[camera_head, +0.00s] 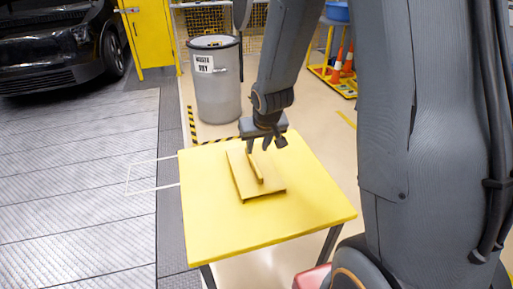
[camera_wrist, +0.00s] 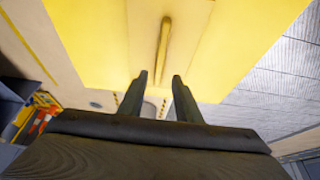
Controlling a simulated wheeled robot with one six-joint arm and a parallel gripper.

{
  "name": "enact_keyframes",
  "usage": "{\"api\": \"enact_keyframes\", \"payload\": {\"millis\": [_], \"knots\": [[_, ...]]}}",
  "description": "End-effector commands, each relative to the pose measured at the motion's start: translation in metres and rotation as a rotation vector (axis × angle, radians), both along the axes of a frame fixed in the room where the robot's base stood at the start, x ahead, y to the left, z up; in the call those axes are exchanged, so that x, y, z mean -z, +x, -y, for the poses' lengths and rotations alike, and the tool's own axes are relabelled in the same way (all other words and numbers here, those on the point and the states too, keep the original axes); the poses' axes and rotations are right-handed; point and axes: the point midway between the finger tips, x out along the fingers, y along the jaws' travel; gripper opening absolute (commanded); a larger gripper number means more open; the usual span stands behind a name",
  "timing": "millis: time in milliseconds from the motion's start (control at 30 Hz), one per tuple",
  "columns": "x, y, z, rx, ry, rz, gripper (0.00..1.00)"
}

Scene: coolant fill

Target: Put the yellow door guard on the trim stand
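A narrow yellow strip (camera_head: 255,167), which looks like the door guard, lies lengthwise on a flat tan-yellow board. The board (camera_head: 244,185) lies on the yellow table and may be the trim stand; I cannot tell for sure. The strip (camera_wrist: 163,50) and the board (camera_wrist: 136,35) also show in the wrist view. My gripper (camera_head: 259,146) is over the far part of the table, by the strip's far end. In the wrist view, the gripper (camera_wrist: 160,79) is open, its fingers apart with nothing held between them. The strip lies ahead of the gap. Its exact height above the board is unclear.
The yellow table (camera_head: 215,235) is otherwise bare, with free room around the board. A grey waste drum (camera_head: 218,90) stands behind it. A dark car (camera_head: 60,45) is at upper left. Orange cones (camera_head: 343,68) stand on a yellow rack at upper right.

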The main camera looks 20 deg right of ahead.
Motion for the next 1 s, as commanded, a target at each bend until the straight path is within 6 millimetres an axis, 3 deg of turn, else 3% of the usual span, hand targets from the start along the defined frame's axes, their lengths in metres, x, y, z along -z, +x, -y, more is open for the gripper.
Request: {"api": "enact_keyframes", "payload": {"millis": [267, 367, 600, 700, 833, 1000], "knots": [[-0.017, -0.013, 0.001, 0.002, -0.004, -0.012, 0.31], [-0.030, -0.038, 0.003, 0.009, -0.015, -0.054, 0.31], [-0.061, -0.132, 0.000, 0.013, -0.014, -0.214, 0.31], [-0.067, -0.159, -0.003, 0.009, -0.005, -0.261, 0.31], [-0.071, -0.176, -0.005, 0.004, 0.003, -0.291, 0.31], [-0.070, -0.178, -0.005, 0.004, 0.004, -0.295, 0.31]]}}
